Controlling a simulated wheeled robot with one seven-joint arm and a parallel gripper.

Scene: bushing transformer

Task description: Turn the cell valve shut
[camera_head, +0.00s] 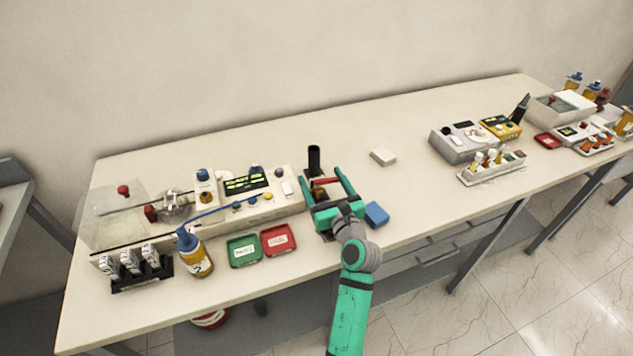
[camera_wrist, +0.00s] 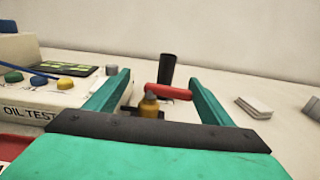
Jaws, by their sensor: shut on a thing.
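The valve has a red lever handle (camera_head: 326,181) on a brass body, just right of the oil tester. In the wrist view, the red handle (camera_wrist: 168,92) lies roughly level above the brass valve body (camera_wrist: 149,106). My gripper (camera_head: 321,175) reaches over it from the front, a green finger on each side. The handle's right end meets the right finger; contact at the left finger is not clear. The lower part of the valve is partly hidden.
The oil tester (camera_head: 250,207) stands close to the left, a black cylinder (camera_head: 314,160) just behind. A blue block (camera_head: 377,214) sits right of my gripper. Green (camera_head: 243,251) and red (camera_head: 278,240) trays lie front left. The bench's middle right is mostly clear.

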